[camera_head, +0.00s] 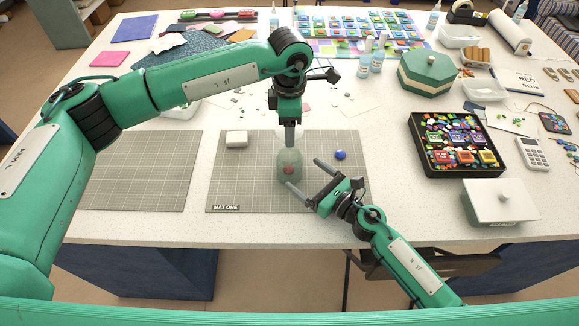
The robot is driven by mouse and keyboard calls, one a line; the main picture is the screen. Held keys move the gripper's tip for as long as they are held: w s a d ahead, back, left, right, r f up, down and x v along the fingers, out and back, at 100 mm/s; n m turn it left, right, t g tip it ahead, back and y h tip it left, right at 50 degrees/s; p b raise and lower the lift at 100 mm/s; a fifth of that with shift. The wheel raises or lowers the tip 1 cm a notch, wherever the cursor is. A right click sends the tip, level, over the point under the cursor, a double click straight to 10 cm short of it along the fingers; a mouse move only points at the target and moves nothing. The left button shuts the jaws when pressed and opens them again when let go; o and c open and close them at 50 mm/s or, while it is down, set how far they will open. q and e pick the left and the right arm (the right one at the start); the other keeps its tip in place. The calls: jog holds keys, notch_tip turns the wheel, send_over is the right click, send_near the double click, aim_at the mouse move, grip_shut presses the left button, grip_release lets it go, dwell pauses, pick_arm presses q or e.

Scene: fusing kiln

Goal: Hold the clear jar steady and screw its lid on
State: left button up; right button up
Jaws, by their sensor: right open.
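The clear jar (291,159) stands upright on the grid mat marked MAT ONE, with a small reddish thing showing in its lower part. My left gripper (290,146) points straight down at the jar's top from above. Its fingers are seen edge-on, so their gap is hidden, and I cannot tell whether they touch the jar. My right gripper (302,173) is open at the jar's lower right, its two fingers spread and pointing toward the jar. I cannot make out the lid for certain.
Another grid mat (140,175) is bare at left. A black tray of colored pieces (457,143) and a white lidded box (501,202) stand at right.

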aim_at(289, 163)
jog(key=x, duration=0.7)
jog(key=c, duration=1.5)
pick_arm(q)
jog(key=shift+f, duration=2.5)
pick_arm(e)
jog(key=shift+o, duration=0.2)
pick_arm(q)
jog(key=shift+f, duration=0.1)
jog(key=shift+f, duration=0.8)
jog(key=shift+f, duration=0.55)
pick_arm(e)
jog(key=shift+f, duration=0.1)
